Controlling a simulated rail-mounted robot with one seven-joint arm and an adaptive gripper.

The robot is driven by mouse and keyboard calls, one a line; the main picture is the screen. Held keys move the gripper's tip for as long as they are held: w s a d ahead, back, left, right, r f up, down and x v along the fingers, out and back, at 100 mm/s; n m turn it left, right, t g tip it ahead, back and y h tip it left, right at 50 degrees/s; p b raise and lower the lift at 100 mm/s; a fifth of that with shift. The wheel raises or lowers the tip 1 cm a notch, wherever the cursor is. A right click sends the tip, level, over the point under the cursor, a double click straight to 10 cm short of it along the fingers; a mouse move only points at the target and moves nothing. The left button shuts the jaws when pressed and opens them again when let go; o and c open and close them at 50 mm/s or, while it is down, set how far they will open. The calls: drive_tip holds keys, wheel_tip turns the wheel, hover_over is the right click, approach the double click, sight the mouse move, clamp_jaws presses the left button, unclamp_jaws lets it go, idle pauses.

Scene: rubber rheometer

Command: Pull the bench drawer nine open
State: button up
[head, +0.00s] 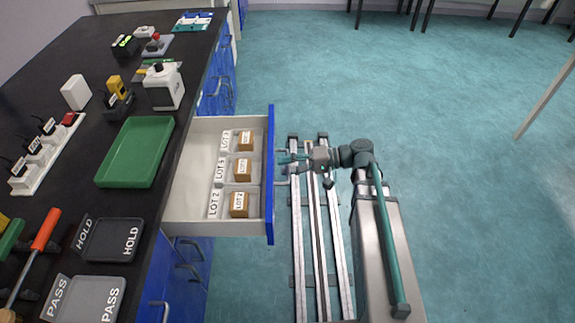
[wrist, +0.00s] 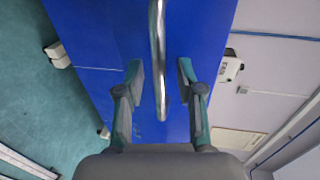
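The bench drawer (head: 190,226) stands pulled well out from the black bench, with its blue front (head: 270,200) toward my arm. In the wrist view its blue front (wrist: 95,30) fills the middle, with a bar handle (wrist: 158,45) upright in the picture. My gripper (wrist: 160,78) is open, one finger on each side of the handle, with visible gaps to it. In the head view my gripper (head: 284,158) is just beyond the drawer front. Whether this is drawer nine cannot be read.
The drawer holds several brown boxes (head: 243,168) in labelled LOT compartments. On the bench top (head: 95,190) are a green tray (head: 135,152), HOLD and PASS trays and instruments. Other blue drawers (head: 188,285) are shut below. The floor right of my rail is clear.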

drive_tip(key=v, duration=1.1)
drive_tip(key=shift+d, duration=0.4)
drive_tip(key=shift+r, duration=0.1)
